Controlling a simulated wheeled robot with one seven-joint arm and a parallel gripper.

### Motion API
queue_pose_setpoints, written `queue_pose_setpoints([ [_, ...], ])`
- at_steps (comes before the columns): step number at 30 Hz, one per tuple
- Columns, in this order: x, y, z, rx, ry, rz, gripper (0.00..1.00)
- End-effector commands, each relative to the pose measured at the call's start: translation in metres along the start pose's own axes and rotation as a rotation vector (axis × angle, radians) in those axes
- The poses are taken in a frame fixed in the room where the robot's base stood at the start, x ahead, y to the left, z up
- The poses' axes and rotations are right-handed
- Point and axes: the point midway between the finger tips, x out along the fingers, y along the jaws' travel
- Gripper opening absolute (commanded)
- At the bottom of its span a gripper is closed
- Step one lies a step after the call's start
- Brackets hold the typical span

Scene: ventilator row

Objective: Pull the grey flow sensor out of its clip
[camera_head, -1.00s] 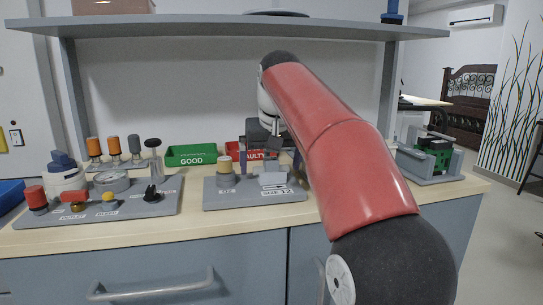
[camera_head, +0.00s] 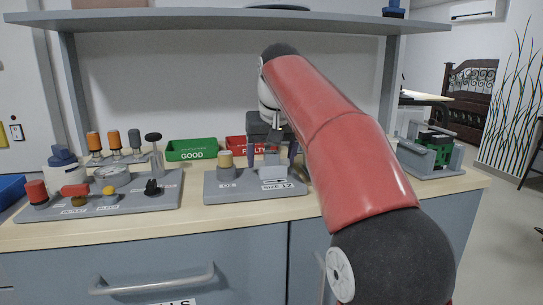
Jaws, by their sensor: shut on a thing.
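The grey flow sensor (camera_head: 272,158) is a small pale grey piece at the light grey clip block (camera_head: 273,173), on the right half of the small grey board (camera_head: 215,190). My gripper (camera_head: 271,152) comes down from above at the board and is shut on the sensor. The arm and gripper body hide part of the sensor, and the exact finger contact is small and hard to see. I cannot tell whether the sensor is still seated in the clip or lifted from it.
A tan-topped knob (camera_head: 226,160) stands left on the same board. A green GOOD bin (camera_head: 192,149) and red FAULTY bin (camera_head: 236,145) are behind. A larger board (camera_head: 130,203) with several fittings lies left. A grey holder (camera_head: 432,170) stands right. A shelf (camera_head: 230,24) spans above.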

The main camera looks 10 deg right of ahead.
Motion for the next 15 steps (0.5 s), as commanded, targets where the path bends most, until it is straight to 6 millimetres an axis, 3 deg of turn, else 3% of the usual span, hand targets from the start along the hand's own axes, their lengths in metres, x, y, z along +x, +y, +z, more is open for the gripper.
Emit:
queue_pose_setpoints([
  [15,-0.024,0.000,-0.011,0.000,0.004,0.000,0.50],
])
